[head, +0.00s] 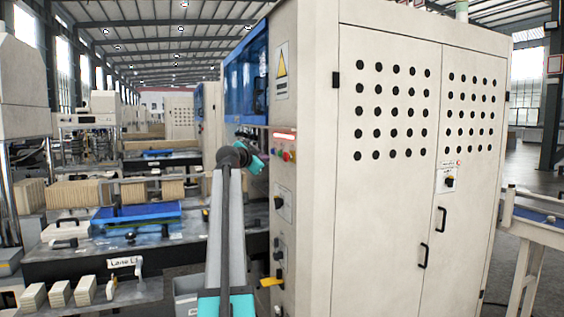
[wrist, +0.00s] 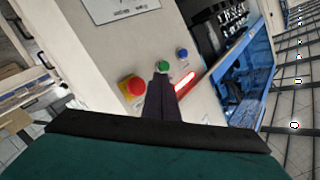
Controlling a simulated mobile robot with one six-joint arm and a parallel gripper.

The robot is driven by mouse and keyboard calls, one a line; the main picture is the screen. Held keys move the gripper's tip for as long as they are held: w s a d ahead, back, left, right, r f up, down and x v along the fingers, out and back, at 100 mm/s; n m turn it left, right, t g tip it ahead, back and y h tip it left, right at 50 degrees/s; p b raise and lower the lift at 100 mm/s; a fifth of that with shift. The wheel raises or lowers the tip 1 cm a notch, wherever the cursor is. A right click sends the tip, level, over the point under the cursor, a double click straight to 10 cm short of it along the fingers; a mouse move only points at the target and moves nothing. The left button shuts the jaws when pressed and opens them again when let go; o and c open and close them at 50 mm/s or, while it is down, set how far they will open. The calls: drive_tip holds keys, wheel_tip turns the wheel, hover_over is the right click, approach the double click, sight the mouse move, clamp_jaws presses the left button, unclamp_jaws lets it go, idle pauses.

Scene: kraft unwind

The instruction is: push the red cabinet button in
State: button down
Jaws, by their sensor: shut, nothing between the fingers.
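The red cabinet button (wrist: 132,86) is a round red cap on a yellow base on the cabinet's pale side panel. It shows small in the head view (head: 286,156). My gripper (wrist: 161,80) is shut and empty, its dark fingers pointing at the panel. In the wrist view, the fingertips appear just below the green button (wrist: 162,67), to the right of the red button. I cannot tell whether they touch the panel. In the head view my arm reaches up to the panel from the left, and the fingertips are hard to make out.
A blue button (wrist: 182,54) and a lit red bar (wrist: 184,82) are close to the fingers. A blue-framed window (head: 246,70) is above the panel. A yellow handle (head: 271,282) sticks out low on the cabinet. The work table with a blue tray (head: 137,212) stands left.

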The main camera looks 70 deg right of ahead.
drive_tip(key=shift+w+a+b, duration=0.3)
drive_tip(key=shift+w+a, duration=0.25)
drive_tip(key=shift+w, duration=0.1)
